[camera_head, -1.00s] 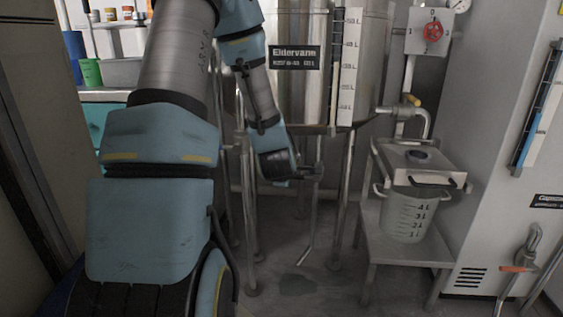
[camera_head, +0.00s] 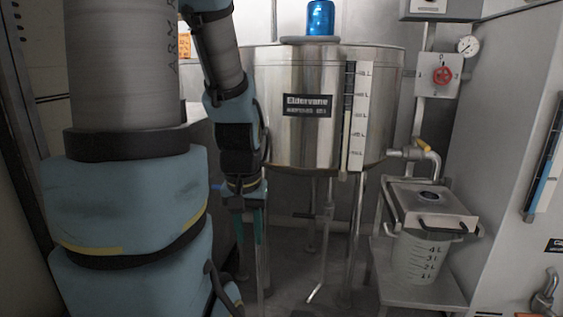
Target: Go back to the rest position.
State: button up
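My arm fills the left side of the head view, with thick blue and grey links in front. My gripper (camera_head: 250,232) hangs at the end of the arm, pointing down, in front of the lower left of the steel tank. Its two teal fingers look apart, with nothing seen between them. The fingertips are small and dark against the tank's legs.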

notch_tip(320, 180, up, 29)
jog(key=p, duration=2.7)
jog(key=shift+o, duration=0.4)
